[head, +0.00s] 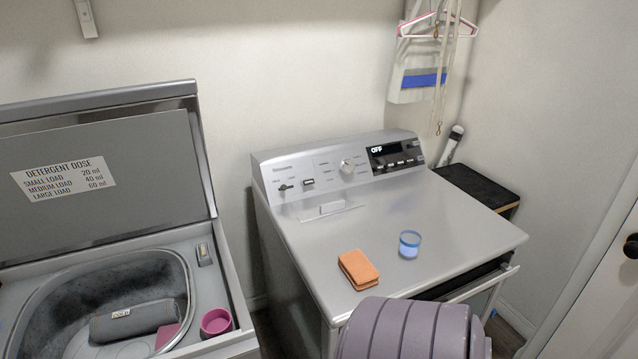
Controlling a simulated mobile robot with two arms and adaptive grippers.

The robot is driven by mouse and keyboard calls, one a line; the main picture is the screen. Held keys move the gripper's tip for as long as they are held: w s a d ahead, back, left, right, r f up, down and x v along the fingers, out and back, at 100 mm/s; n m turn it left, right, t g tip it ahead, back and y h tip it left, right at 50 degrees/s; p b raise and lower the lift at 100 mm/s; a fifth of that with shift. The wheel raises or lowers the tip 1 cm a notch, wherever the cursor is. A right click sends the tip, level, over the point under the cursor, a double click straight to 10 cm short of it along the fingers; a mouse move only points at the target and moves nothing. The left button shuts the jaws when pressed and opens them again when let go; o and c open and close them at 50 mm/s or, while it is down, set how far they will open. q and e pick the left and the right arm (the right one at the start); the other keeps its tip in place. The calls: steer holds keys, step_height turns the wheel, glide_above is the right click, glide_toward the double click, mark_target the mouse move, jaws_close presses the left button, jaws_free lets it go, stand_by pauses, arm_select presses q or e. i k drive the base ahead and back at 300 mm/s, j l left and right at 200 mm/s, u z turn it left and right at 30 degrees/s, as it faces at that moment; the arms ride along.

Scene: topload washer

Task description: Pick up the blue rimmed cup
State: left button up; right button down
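Neither of my grippers is in view, and nothing touches the cup.
Orange folded cloths or sponges (358,269) lie left of the cup. A magenta cup (216,322) stands on the open top-load washer (228,275) at left, with a dark grey item (134,320) in its drum. A ribbed grey-purple shape hides part of the machine's front edge.

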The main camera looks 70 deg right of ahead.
mark_target(409, 241)
steer(key=z, duration=2.7)
